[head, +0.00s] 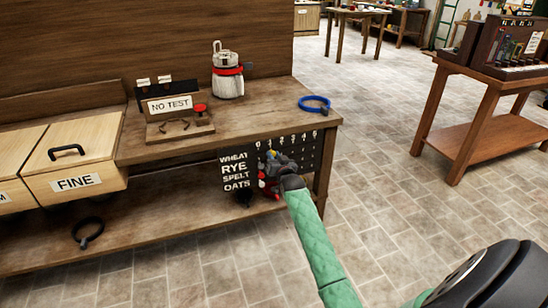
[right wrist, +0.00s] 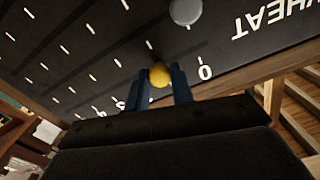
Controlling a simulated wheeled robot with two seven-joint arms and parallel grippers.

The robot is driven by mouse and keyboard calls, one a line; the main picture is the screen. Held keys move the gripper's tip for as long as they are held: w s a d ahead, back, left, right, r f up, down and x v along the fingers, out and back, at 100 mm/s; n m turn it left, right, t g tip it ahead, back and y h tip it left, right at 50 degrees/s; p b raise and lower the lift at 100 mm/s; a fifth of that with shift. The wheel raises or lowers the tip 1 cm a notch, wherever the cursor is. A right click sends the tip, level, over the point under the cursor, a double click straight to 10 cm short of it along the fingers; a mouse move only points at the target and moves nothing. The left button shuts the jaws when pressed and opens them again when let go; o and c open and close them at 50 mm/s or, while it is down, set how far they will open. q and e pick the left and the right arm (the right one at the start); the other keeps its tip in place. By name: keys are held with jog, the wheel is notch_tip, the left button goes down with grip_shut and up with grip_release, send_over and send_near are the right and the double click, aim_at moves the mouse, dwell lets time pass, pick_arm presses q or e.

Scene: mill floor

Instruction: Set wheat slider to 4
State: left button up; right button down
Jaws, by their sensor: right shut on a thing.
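The dark slider panel (head: 237,178) hangs under the front edge of the workbench, with rows lettered WHEAT, RYE, SPELT and OATS and numbers along the top. My right gripper (head: 272,157) is at the panel near its low-number end and hides part of the rows. In the right wrist view, which is upside down, the gripper (right wrist: 164,80) is shut on a yellow knob (right wrist: 159,74), roughly in line with the word WHEAT. The knob is near the 0; its exact mark is hidden. My left gripper is out of view.
On the workbench (head: 258,107) are a NO TEST stand (head: 170,105), a white jar with a red band (head: 228,85) and a blue ring (head: 314,104). A drawer marked FINE (head: 85,165) is at left. The floor to the right is clear up to another table (head: 460,130).

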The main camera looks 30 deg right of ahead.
jog(key=d, duration=0.2)
jog(key=s+d, duration=0.1)
jog(key=d, duration=0.1)
jog(key=d+p, duration=0.1)
jog(key=d, duration=0.1)
jog(key=shift+s+d, duration=0.3)
jog(key=d, duration=0.2)
jog(key=s+d, duration=0.1)
jog(key=d, duration=0.3)
jog(key=shift+s+d, duration=0.3)
jog(key=shift+d, duration=0.05)
jog(key=shift+s+d, duration=0.15)
jog(key=shift+d, duration=0.45)
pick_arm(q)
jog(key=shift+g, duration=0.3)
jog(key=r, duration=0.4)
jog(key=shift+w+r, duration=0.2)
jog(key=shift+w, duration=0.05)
pick_arm(e)
jog(key=c, duration=1.3)
grip_release()
jog(key=shift+o, duration=0.5)
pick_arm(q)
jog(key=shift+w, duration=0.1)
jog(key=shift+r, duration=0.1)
